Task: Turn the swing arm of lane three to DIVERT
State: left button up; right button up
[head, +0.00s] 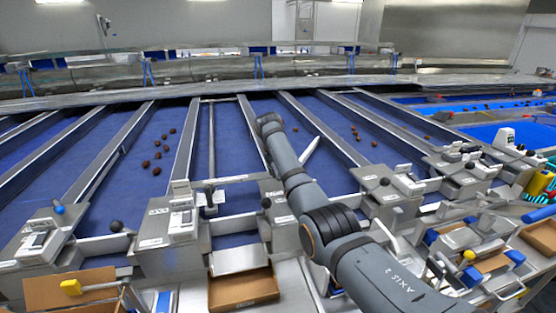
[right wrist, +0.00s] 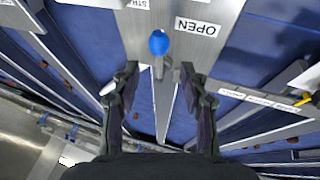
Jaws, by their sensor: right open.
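In the right wrist view a blue ball knob (right wrist: 158,42) stands on a metal housing, beside a label reading OPEN (right wrist: 198,27) and a partly cut-off label starting STR. My right gripper (right wrist: 158,72) is open, its two dark fingers on either side below the knob, with nothing visibly held. A narrow pale metal bar (right wrist: 165,105) runs down from the knob between the fingers. In the head view my right arm crosses the middle lanes and I cannot make out its gripper. A slim white bar (head: 310,150) shows just right of the arm. No lane number is legible. My left gripper is not in view.
Blue lanes (head: 235,150) with metal dividers carry scattered dark dates (head: 157,156). Control boxes with black knobs (head: 115,226) and another blue knob (head: 58,208) line the front. Open cardboard trays (head: 243,288) sit below. Colourful items stand at the right edge.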

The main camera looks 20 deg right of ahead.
jog(key=v, duration=0.7)
jog(key=shift+a+r, duration=0.1)
jog(key=shift+r, duration=0.1)
